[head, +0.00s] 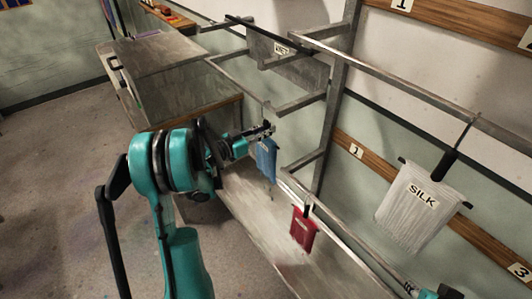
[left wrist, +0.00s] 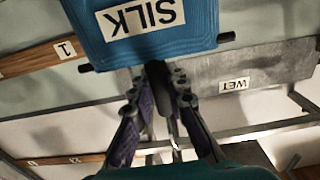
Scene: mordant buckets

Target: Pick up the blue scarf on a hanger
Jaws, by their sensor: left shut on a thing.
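The blue scarf (head: 266,158) hangs below my left gripper (head: 264,130) in the head view, near the end of the lower rail. In the left wrist view the blue scarf (left wrist: 150,35) fills the upper middle, with an upside-down SILK label and a dark hanger bar showing at both sides. My left gripper (left wrist: 158,100) is shut on the dark stem of its hanger. I cannot tell whether the hanger still touches a rail. Part of my right arm (head: 432,293) shows at the bottom right edge of the head view; its jaws cannot be made out.
A red scarf (head: 304,229) hangs close by on the lower rail. A white scarf labelled SILK (head: 413,207) hangs on the upper right rail. A grey piece labelled WET (head: 284,52) hangs at the back. A metal cabinet (head: 180,85) stands behind my left arm.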

